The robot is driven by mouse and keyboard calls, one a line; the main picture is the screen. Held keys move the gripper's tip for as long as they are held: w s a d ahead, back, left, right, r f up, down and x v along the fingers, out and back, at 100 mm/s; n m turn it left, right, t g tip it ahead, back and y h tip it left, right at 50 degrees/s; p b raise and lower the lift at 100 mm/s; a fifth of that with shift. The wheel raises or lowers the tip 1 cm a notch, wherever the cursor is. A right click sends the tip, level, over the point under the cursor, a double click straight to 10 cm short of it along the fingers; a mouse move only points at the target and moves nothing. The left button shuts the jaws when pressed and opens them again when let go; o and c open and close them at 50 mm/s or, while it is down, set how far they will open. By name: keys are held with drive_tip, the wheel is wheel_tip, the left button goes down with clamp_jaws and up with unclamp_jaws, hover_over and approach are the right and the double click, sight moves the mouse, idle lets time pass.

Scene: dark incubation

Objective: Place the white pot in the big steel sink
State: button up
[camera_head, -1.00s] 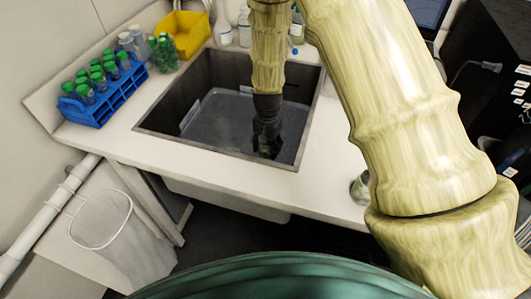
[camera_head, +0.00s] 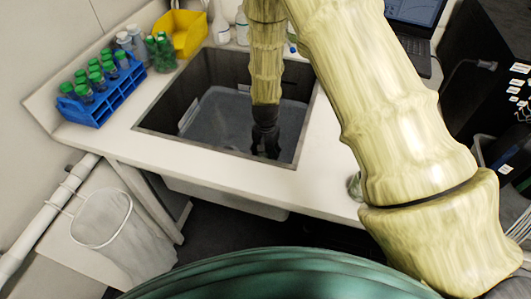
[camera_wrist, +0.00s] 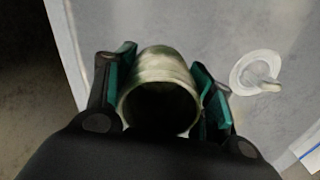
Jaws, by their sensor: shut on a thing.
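The white pot (camera_wrist: 164,68) is in my gripper in the wrist view, between the two green-padded fingers. Its pale side looks streaked, and its dark round opening faces the camera. My gripper (camera_head: 266,146) shows from behind in the head view, pointing down inside the outline of the big steel sink (camera_head: 165,108); the pot is hidden there. A grey translucent tub (camera_head: 215,115) lies in the sink. I cannot tell whether the pot touches the surface below it.
A white round piece (camera_wrist: 257,72) lies on the grey surface right of the pot. A blue rack (camera_head: 100,95) of green-capped tubes and a yellow bin (camera_head: 183,33) stand left of and behind the sink. A laptop (camera_head: 415,25) is at the back right.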

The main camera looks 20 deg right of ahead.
drive_tip(key=shift+f, duration=0.5)
drive_tip(key=o, duration=1.1)
drive_tip(key=shift+c, duration=0.2)
drive_tip(key=shift+r, duration=0.1)
drive_tip(key=shift+r, duration=0.7)
wheel_tip(320, 180, up, 12)
drive_tip(key=b, duration=0.2)
drive_tip(key=shift+f, duration=0.15)
